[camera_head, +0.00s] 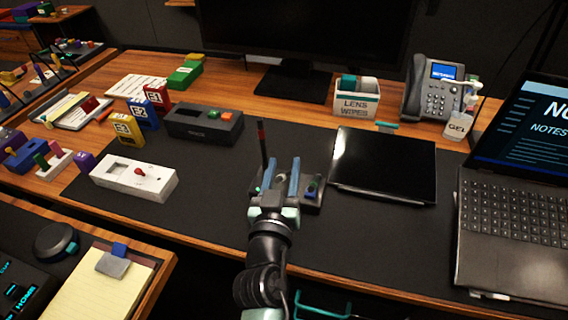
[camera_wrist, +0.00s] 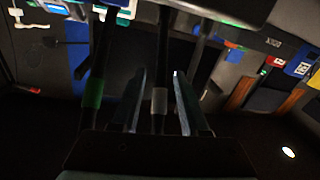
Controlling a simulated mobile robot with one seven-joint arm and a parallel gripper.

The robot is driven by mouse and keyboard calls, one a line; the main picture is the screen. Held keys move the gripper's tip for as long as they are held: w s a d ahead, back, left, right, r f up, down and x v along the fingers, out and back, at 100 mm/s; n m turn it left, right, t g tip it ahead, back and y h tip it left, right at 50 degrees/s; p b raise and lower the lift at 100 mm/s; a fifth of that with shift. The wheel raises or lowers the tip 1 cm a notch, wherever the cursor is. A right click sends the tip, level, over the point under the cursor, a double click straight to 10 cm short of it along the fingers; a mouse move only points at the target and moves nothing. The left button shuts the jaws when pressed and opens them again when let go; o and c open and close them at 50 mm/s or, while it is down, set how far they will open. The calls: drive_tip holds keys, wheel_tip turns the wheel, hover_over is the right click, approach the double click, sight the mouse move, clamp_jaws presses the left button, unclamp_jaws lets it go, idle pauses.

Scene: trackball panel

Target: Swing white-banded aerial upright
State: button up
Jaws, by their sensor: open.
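In the wrist view a dark aerial with a pale whitish band (camera_wrist: 160,101) runs between the two fingers of my gripper (camera_wrist: 158,78). The fingers stand apart on either side of it, and I cannot tell if either touches it. Another dark aerial with a green band (camera_wrist: 93,93) lies left of the fingers. In the head view my gripper (camera_head: 280,165) is over the small dark panel (camera_head: 312,200), covering most of it. A red-banded aerial (camera_head: 262,145) stands nearly upright just left of the fingers. The white-banded aerial cannot be made out in the head view.
A dark flat tablet-like slab (camera_head: 383,165) lies right of the panel, with a laptop (camera_head: 510,210) farther right. A white box with a red knob (camera_head: 134,177) and a dark grey box (camera_head: 203,123) stand to the left. The dark mat between is mostly clear.

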drive_tip(key=shift+w, duration=0.5)
clamp_jaws()
idle(1.2)
